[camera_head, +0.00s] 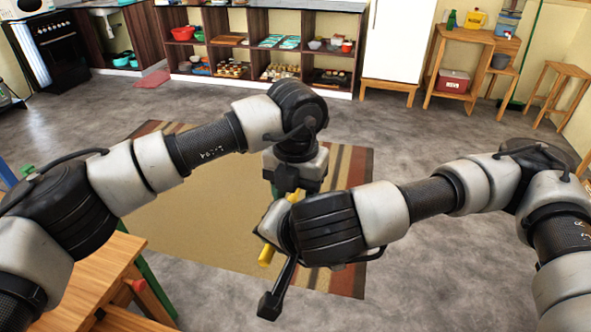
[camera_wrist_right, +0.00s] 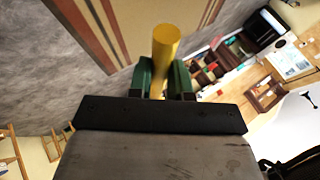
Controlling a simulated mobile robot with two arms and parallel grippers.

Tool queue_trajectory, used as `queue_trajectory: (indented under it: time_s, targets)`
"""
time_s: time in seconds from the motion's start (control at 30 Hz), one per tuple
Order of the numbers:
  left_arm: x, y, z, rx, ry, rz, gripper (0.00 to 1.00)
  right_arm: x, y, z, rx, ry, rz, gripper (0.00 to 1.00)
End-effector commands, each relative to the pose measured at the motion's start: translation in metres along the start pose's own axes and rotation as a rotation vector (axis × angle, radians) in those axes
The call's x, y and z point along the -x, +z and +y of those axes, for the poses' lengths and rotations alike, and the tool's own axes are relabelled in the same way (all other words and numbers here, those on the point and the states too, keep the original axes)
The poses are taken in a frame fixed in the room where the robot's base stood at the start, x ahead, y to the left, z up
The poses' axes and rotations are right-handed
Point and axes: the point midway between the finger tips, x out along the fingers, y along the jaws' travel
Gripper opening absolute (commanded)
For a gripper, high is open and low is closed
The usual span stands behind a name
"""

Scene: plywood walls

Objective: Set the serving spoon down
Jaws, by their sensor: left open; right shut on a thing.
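The serving spoon shows as a yellow rod (camera_wrist_right: 165,48) in the right wrist view. It stands between the green fingers of my right gripper (camera_wrist_right: 166,80), which is shut on it. In the head view a yellow end of the spoon (camera_head: 266,255) sticks out below my right wrist, and more yellow shows above it. The rest of the spoon and the right fingers are hidden there by the wrist. My left gripper (camera_head: 284,190) is open, just behind the right wrist in the picture. Its fingers are mostly hidden, and I cannot tell whether it touches the spoon.
A striped rug (camera_head: 200,225) lies on the grey floor below my arms. A wooden table (camera_head: 95,275) is at the lower left. Open shelves (camera_head: 265,50) with dishes and food, a white cabinet (camera_head: 398,40) and a wooden stand (camera_head: 465,62) line the back.

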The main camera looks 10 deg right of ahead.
Motion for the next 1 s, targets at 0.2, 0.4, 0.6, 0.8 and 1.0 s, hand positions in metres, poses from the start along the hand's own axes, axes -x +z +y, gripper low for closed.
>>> queue_trajectory:
  time_s: [0.2,0.4,0.6,0.8,1.0]
  targets:
    - [-0.017,0.000,0.000,0.001,-0.001,0.000,0.49,0.000,0.000,0.000,0.000,-0.001,0.000,0.00]
    - [-0.019,0.000,0.000,0.001,0.000,-0.001,0.49,0.000,0.000,0.000,0.000,-0.001,0.000,0.00]
    - [-0.018,0.000,0.000,0.001,0.000,-0.001,0.34,0.000,0.000,0.000,0.000,-0.001,0.000,0.00]
    - [-0.018,0.000,-0.002,-0.002,-0.003,-0.001,0.03,0.000,0.000,-0.001,0.002,-0.003,0.000,0.00]
    - [-0.018,-0.001,-0.004,-0.006,-0.007,-0.001,0.00,0.000,0.000,-0.002,0.002,-0.007,0.000,0.34]
